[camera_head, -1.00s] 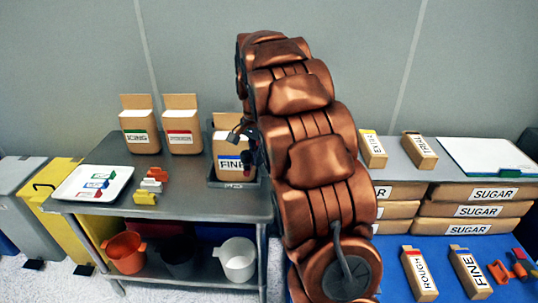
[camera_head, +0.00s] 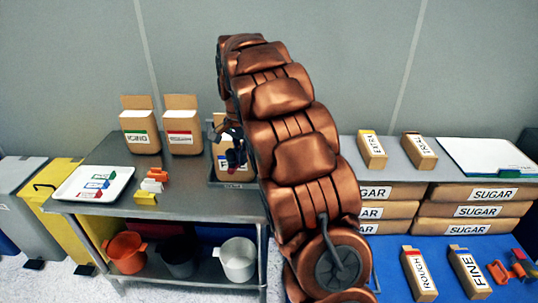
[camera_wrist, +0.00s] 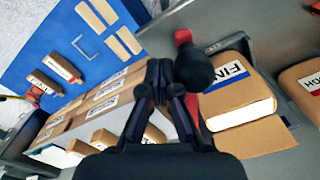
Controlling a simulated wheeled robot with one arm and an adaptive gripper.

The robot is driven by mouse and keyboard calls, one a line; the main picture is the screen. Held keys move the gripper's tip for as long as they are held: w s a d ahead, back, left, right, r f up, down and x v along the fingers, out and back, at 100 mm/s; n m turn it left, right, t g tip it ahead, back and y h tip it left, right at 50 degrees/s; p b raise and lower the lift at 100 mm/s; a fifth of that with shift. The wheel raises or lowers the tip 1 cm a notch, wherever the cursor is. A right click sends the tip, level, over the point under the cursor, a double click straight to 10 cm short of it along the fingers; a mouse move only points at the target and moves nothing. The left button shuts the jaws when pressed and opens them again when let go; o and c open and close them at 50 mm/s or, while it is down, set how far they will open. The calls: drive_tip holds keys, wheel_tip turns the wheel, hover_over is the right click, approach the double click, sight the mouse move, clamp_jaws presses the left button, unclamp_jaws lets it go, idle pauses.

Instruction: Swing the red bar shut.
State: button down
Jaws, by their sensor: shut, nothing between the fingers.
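In the wrist view the red bar (camera_wrist: 183,37) shows as a short red piece beyond a round black knob (camera_wrist: 194,70). More red shows below the knob, beside my right finger, and the rest is hidden behind knob and gripper. My gripper (camera_wrist: 159,72) is shut and empty, just left of the knob; I cannot tell whether they touch. In the head view my gripper (camera_head: 234,155) is small and dark in front of the box labelled FINE (camera_head: 220,160), partly hidden by my arm. The red bar is not clear there.
The FINE box also lies right of the knob in the wrist view (camera_wrist: 235,95). The metal table (camera_head: 200,205) holds two more boxes, a white tray (camera_head: 75,195) and small coloured pieces. Stacked sugar boxes (camera_head: 470,210) stand right of my arm.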

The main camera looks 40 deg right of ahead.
drive_tip(key=shift+w+a, duration=1)
drive_tip(key=shift+w, duration=0.1)
drive_tip(key=w+a+p, duration=0.3)
drive_tip(key=w, duration=0.3)
drive_tip(key=shift+w, duration=0.2)
drive_tip(key=w+a+p, duration=0.1)
drive_tip(key=w+p, duration=0.3)
drive_tip(key=w, duration=0.3)
drive_tip(key=shift+p, duration=0.4)
idle(0.5)
